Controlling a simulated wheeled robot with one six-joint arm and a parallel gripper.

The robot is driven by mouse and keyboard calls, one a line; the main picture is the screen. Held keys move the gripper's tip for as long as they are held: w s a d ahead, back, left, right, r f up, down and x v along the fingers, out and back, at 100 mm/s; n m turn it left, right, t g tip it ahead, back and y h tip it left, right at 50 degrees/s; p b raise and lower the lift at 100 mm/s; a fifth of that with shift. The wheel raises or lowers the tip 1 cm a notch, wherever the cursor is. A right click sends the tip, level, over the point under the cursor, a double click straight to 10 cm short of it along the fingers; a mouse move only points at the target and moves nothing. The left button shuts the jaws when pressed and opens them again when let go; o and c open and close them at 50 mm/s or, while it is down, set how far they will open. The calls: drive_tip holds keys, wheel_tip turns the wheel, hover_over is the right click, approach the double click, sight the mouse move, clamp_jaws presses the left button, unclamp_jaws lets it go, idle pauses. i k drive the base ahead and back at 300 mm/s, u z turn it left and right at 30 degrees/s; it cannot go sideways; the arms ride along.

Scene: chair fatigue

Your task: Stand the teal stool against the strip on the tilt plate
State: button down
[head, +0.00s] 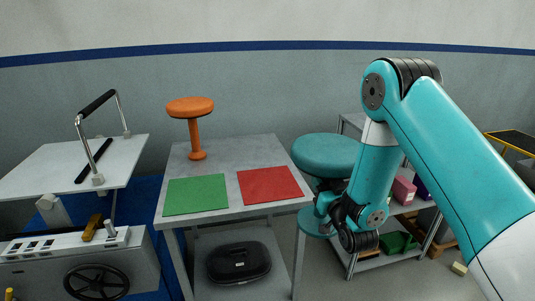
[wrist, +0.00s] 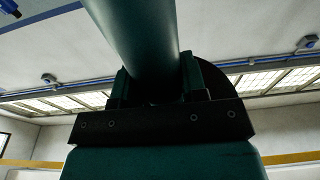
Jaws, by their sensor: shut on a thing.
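The teal stool (head: 326,153) is held upright in the air, right of the grey table, with its round seat on top and its round base below. My gripper (head: 326,204) is shut on its column. In the wrist view the dark teal column (wrist: 135,40) runs up between the fingers of my gripper (wrist: 155,85). The tilt plate (head: 50,168) is the pale slanted board at the far left, well away from my gripper. A black strip (head: 93,160) lies across its right part. My gripper and arm partly hide the stool's column and base.
An orange stool (head: 191,108) stands at the back of the grey table (head: 225,147), behind a green mat (head: 195,194) and a red mat (head: 269,184). A metal handle (head: 98,102) arches over the tilt plate. A shelf (head: 380,258) with boxes stands behind my arm.

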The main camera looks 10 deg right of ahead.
sight(75, 160)
drive_tip(key=u, duration=0.4)
drive_tip(key=k, duration=0.6)
drive_tip(key=u, duration=1.05)
drive_tip(key=k, duration=0.8)
drive_tip(key=u, duration=1)
drive_tip(key=i, duration=2.95)
drive_tip(key=z, duration=1.4)
drive_tip(key=i, duration=0.6)
drive_tip(key=z, duration=0.65)
